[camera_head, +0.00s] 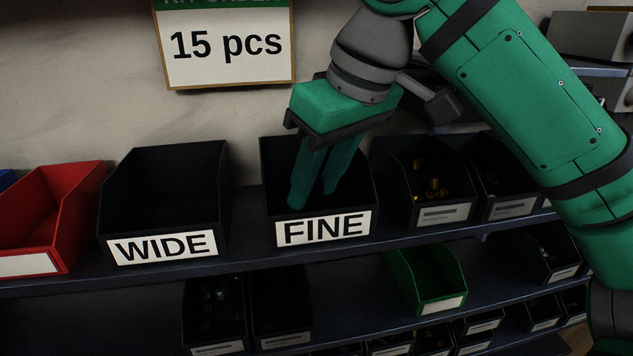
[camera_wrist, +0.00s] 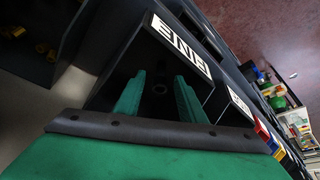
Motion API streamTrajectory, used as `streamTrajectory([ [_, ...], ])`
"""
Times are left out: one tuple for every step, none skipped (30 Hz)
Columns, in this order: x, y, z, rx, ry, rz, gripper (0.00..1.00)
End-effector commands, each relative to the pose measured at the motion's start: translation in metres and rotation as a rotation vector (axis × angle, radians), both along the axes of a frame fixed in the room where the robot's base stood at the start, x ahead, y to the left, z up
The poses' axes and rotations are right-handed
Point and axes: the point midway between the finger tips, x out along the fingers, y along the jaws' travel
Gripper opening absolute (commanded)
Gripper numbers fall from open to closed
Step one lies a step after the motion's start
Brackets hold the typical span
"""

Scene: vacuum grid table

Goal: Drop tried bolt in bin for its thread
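My gripper (camera_head: 313,197) points down into the black bin labelled FINE (camera_head: 268,190), with its green fingers below the rim. In the wrist view the two fingers (camera_wrist: 160,78) stand apart with a gap between them. A small dark round thing (camera_wrist: 159,88) shows in that gap, deeper in the FINE bin (camera_wrist: 181,43); it may be a bolt, but it is too dark to be sure. The black bin labelled WIDE (camera_head: 165,185) stands to the left on the same shelf. Its inside looks dark and empty.
A red bin (camera_head: 68,215) stands left of WIDE. A dark bin with brass-coloured parts (camera_head: 436,190) stands close right of FINE. A green bin (camera_head: 432,275) and other bins are on the lower shelf. A "15 pcs" sign (camera_head: 226,45) hangs on the wall behind.

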Motion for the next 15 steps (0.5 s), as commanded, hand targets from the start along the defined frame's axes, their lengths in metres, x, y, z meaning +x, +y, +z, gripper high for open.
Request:
streamTrajectory([
  [0.000, 0.000, 0.003, -0.001, -0.001, -0.001, 0.37],
  [0.000, 0.000, 0.005, -0.003, -0.001, -0.001, 0.37],
  [0.000, -0.001, 0.009, -0.002, -0.001, -0.002, 0.37],
  [0.000, -0.001, 0.012, -0.002, -0.002, -0.003, 0.37],
  [-0.001, -0.001, 0.017, 0.000, -0.003, -0.001, 0.37],
  [-0.003, -0.003, 0.023, 0.000, -0.002, 0.001, 0.37],
  [-0.005, -0.004, 0.029, 0.002, -0.002, 0.001, 0.37],
  [-0.006, -0.006, 0.034, 0.002, -0.003, 0.002, 0.37],
  [-0.009, -0.008, 0.041, 0.002, -0.003, 0.002, 0.37],
  [-0.013, -0.014, 0.039, 0.001, -0.001, 0.000, 0.37],
  [-0.018, -0.018, 0.038, 0.001, -0.001, 0.000, 0.37],
  [-0.023, -0.024, 0.038, 0.003, 0.000, -0.001, 0.37],
  [-0.027, -0.028, 0.038, 0.002, -0.001, -0.002, 0.37],
  [-0.031, -0.033, 0.038, 0.000, -0.002, -0.005, 0.37],
  [-0.037, -0.039, 0.038, 0.000, -0.001, -0.006, 0.37],
])
